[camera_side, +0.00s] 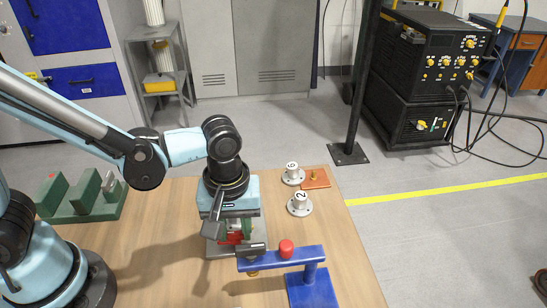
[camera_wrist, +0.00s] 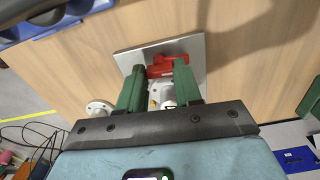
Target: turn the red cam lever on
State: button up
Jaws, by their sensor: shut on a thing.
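The red cam lever (camera_wrist: 156,70) shows in the wrist view between the tips of my gripper's two green fingers, on a grey plate (camera_wrist: 192,50). In the side view the red lever (camera_side: 231,239) is low under my gripper (camera_side: 234,228), partly hidden by the fingers and a dark grey part. My gripper points down over the plate (camera_side: 216,252) and is shut on the lever. A pale round part (camera_wrist: 163,93) shows between the fingers in the wrist view. The lever's turned angle is hard to read.
A blue stand with an arm (camera_side: 305,258) and red knob (camera_side: 286,248) is close on the right. Two white flanged posts marked 6 (camera_side: 292,174) and 2 (camera_side: 300,204) stand behind it, near an orange plate (camera_side: 318,180). A green block fixture (camera_side: 92,200) is at left.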

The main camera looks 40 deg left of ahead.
jog(key=m, duration=1.3)
jog(key=shift+m, duration=2.2)
jog(key=o, duration=1)
jog(key=shift+o, duration=0.2)
